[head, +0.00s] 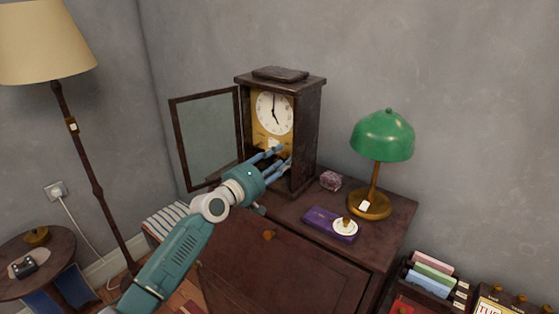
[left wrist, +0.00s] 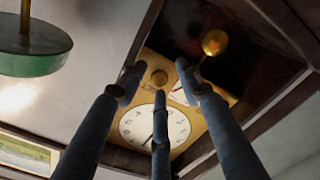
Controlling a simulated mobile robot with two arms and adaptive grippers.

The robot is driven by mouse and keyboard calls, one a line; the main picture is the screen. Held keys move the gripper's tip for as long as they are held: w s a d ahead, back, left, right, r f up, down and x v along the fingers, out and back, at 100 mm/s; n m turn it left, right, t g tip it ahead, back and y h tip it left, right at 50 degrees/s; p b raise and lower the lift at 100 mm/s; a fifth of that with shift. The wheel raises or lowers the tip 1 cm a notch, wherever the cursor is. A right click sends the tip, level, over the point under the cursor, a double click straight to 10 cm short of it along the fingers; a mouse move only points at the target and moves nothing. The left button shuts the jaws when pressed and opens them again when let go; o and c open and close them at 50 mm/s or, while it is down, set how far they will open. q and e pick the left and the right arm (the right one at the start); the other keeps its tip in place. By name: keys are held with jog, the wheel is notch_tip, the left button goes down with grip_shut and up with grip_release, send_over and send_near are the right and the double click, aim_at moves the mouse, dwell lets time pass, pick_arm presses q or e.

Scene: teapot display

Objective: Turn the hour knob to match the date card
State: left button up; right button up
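A dark wooden clock (head: 308,130) stands on the cabinet with its glass door (head: 208,135) swung open to the left. Its white clock face (head: 266,108) sits on a gold plate; the hands read about five o'clock. My left gripper (head: 280,156) reaches into the case below the face. In the left wrist view, its three fingers are spread around a round brass knob (left wrist: 158,76); contact cannot be told. A card reading "TUE" (head: 489,308) is partly cut off at the lower right. My right gripper is out of view.
A brass pendulum bob (left wrist: 214,42) hangs inside the case. A green lamp (head: 383,135), a purple box (head: 322,217) and a small pinkish box (head: 330,181) stand right of the clock. A floor lamp (head: 85,150) stands at left.

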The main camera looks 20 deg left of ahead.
pick_arm(q)
jog(key=shift+s+r, duration=0.1)
jog(key=v, duration=0.8)
dwell(0.4)
